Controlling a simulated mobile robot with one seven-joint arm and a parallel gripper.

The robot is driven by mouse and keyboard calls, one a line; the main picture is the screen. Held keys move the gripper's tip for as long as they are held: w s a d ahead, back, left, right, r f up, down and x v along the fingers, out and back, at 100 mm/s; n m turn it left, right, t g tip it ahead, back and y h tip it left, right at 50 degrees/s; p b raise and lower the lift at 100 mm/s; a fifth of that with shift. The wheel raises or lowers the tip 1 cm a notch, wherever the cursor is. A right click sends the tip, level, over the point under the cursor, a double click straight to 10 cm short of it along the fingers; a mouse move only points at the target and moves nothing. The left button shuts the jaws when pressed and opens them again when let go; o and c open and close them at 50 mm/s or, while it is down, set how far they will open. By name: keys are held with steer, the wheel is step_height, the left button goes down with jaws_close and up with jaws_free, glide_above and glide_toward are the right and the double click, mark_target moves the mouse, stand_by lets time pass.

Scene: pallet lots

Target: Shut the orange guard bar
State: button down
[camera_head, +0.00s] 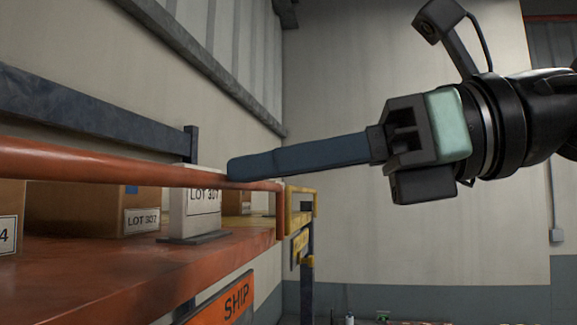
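The orange guard bar (95,165) runs along the open side of the orange shelf, above its deck, from the left edge to a bent-down end near the yellow post. My gripper (232,168) comes in from the right with its long dark blue fingers pointing left. The fingertips overlap the bar's upper edge in the picture, close to its right end; I cannot tell whether they touch. The fingers line up as one shape, so any gap between them is hidden.
A white LOT 307 block (193,214) and cardboard boxes (140,212) stand on the orange shelf deck (110,268) behind the bar. An orange SHIP sign (228,302) hangs below. A yellow post frame (300,215) stands beyond. Space to the right is open.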

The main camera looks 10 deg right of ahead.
steer(key=shift+a+r, duration=0.2)
steer(key=shift+a, duration=0.1)
steer(key=shift+a, duration=0.15)
steer(key=shift+w+a+f, duration=0.1)
steer(key=shift+a+f, duration=0.05)
steer(key=shift+a, duration=0.1)
